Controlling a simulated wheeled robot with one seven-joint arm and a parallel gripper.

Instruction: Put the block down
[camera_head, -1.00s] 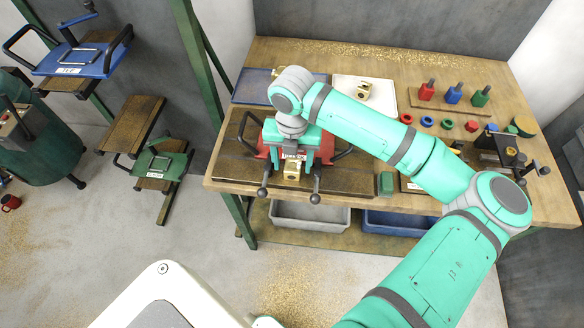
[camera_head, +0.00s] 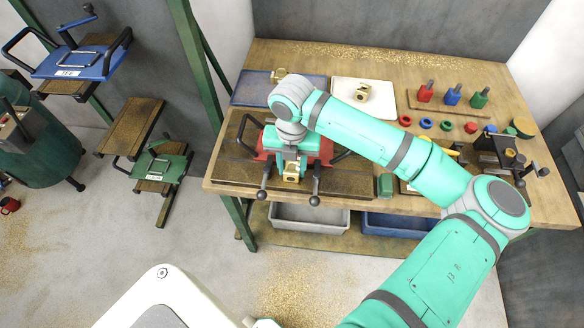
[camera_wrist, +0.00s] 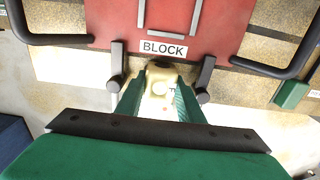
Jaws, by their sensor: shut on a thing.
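My gripper (camera_head: 291,165) is shut on a small brass block (camera_head: 291,173), in front of the red fixture (camera_head: 265,146) on the workbench. In the wrist view the block (camera_wrist: 159,81) sits between the two green fingers. Just beyond it is the red plate (camera_wrist: 118,16) with a white label reading BLOCK. A dark-knobbed lever stands on each side of the block. I cannot tell whether the block touches the surface under it. My wrist hides much of the fixture in the head view.
A second brass block (camera_head: 362,92) lies on a white tray (camera_head: 386,88); another brass piece (camera_head: 278,75) is on the blue tray (camera_head: 252,90). Coloured pegs and rings stand farther right. Grey (camera_head: 309,219) and blue bins are below.

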